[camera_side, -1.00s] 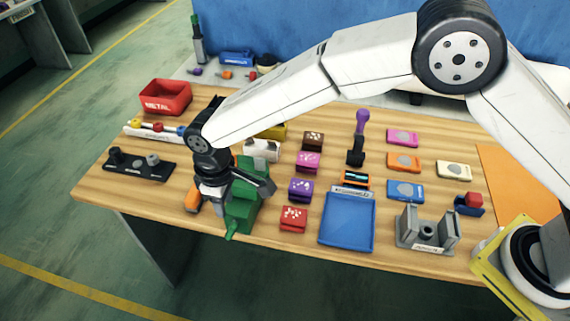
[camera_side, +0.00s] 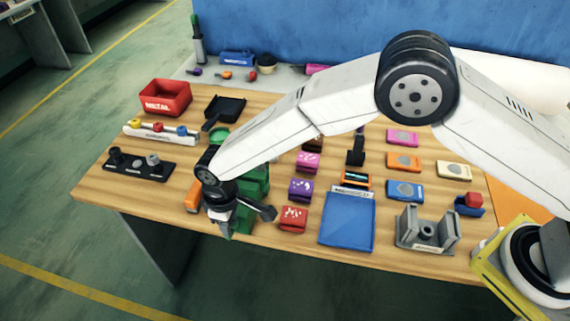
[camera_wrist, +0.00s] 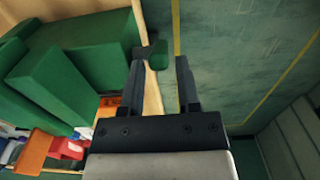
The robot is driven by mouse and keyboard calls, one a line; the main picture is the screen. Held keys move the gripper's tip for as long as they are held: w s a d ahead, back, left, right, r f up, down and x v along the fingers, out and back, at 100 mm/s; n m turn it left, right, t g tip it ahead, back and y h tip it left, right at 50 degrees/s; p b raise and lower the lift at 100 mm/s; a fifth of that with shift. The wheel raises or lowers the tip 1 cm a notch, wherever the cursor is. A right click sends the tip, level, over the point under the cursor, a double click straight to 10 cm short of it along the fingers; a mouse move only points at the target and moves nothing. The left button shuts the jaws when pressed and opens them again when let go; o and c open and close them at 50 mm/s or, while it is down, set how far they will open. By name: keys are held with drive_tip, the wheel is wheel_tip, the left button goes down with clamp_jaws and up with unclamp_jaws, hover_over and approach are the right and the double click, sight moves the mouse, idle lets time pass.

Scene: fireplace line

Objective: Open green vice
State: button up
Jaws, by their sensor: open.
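The green vice (camera_side: 257,185) stands at the front edge of the wooden table, partly hidden behind my gripper and forearm. In the wrist view its large green body (camera_wrist: 85,45) fills the left. Its handle, with a green rounded end (camera_wrist: 158,56), shows at the fingertips. My gripper (camera_side: 227,228) is at the front of the vice, low over the table edge. In the wrist view my gripper (camera_wrist: 160,72) is open, with the handle end between or just beyond its two fingers. I cannot tell whether a finger touches it.
An orange object (camera_side: 192,196) stands close left of the vice. A red block (camera_side: 293,219) and a purple block (camera_side: 301,190) stand to its right, then a blue tray (camera_side: 347,222). A black holder (camera_side: 139,164) is at the left. The floor beyond the front edge is free.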

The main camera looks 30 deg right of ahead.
drive_tip(key=shift+f, duration=0.15)
clamp_jaws()
drive_tip(key=shift+w+a, duration=0.1)
drive_tip(key=shift+w, duration=0.05)
drive_tip(key=shift+w+a+g+h, duration=0.1)
drive_tip(key=shift+g+h, duration=0.5)
drive_tip(key=shift+w+a+f+g+h, duration=0.1)
drive_tip(key=shift+w+a+g+h, duration=0.05)
drive_tip(key=shift+g+h, duration=0.35)
drive_tip(key=shift+w+a+g+h, duration=0.15)
drive_tip(key=shift+g+h, duration=0.35)
unclamp_jaws()
